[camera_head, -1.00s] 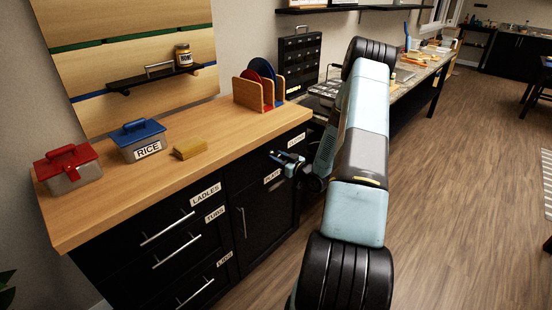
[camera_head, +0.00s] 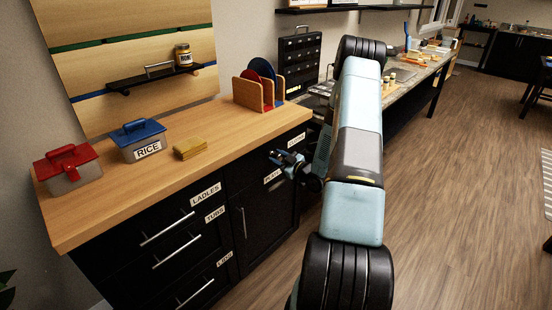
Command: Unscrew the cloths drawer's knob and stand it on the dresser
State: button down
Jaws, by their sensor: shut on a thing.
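My gripper (camera_head: 279,158) is at the upper right drawer front of the black dresser, just below the wooden top (camera_head: 222,148). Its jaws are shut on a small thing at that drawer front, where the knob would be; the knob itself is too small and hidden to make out. A label (camera_head: 296,140) on this drawer is partly readable at most, just right of and above the jaws. The dresser top has bare wood in front of the plate rack. My arm comes in from the right.
A cupboard door with a vertical handle (camera_head: 244,222) is below my gripper. Drawers with bar handles (camera_head: 168,229) are to the left.

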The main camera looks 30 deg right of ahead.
jog(key=n, duration=0.4)
jog(key=shift+n, duration=0.3)
dwell(0.3)
jog(key=n, duration=0.4)
jog(key=shift+n, duration=0.3)
jog(key=n, duration=0.4)
jog(key=shift+r, duration=0.1)
jog(key=shift+n, duration=0.3)
